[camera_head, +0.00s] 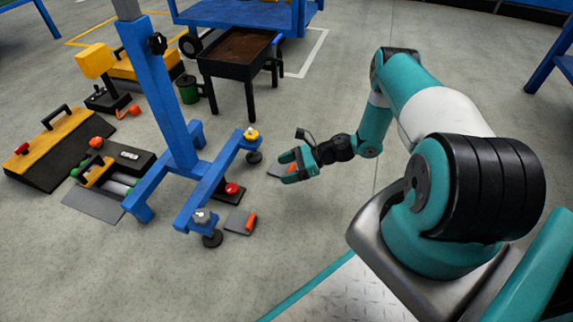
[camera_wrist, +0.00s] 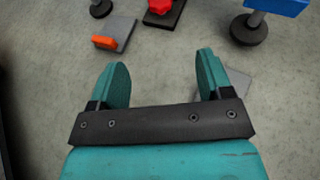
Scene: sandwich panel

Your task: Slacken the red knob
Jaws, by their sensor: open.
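The red knob (camera_head: 232,188) sits low on a dark base on the floor, beside the blue stand (camera_head: 200,198). In the wrist view the red knob (camera_wrist: 160,6) is at the top edge, partly cut off, on its dark base. My gripper (camera_head: 291,167) is to the right of the knob in the head view, apart from it. In the wrist view my gripper (camera_wrist: 160,70) has its two teal fingers apart with bare floor between them. The knob lies beyond the fingertips.
A grey plate with an orange block (camera_head: 250,222) lies near the knob. Another grey plate (camera_wrist: 238,82) is partly hidden behind my right finger. The stand has a yellow knob (camera_head: 251,133) and a grey knob (camera_head: 202,215) on its feet. A black tray table (camera_head: 238,62) stands behind.

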